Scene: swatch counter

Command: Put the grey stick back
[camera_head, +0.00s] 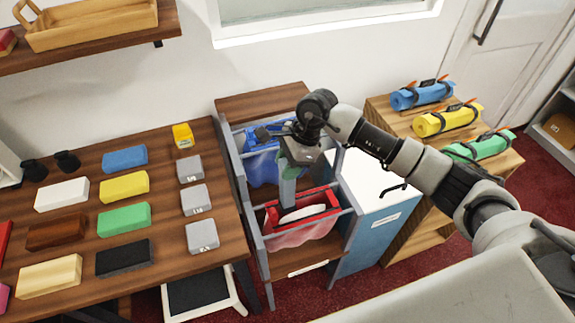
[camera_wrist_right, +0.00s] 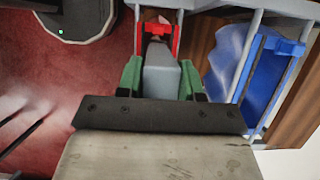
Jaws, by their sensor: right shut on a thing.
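My right gripper (camera_head: 298,156) is above the grey rack and points down. In the right wrist view its green fingers (camera_wrist_right: 160,82) are shut on the grey stick (camera_wrist_right: 163,75). In the head view the grey stick (camera_head: 287,190) hangs about upright below the gripper. Its lower end is at the red-framed bag (camera_head: 312,232) in the rack; whether it touches the bag I cannot tell. The red frame (camera_wrist_right: 176,42) also shows beyond the stick in the wrist view. My left gripper is not in view.
A blue-framed bag (camera_head: 262,170) hangs in the rack behind the red one. A wooden table (camera_head: 75,180) at left holds coloured blocks and several grey labelled blocks (camera_head: 194,199). At right, blue, yellow and green rolls (camera_head: 482,146) lie on wooden steps.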

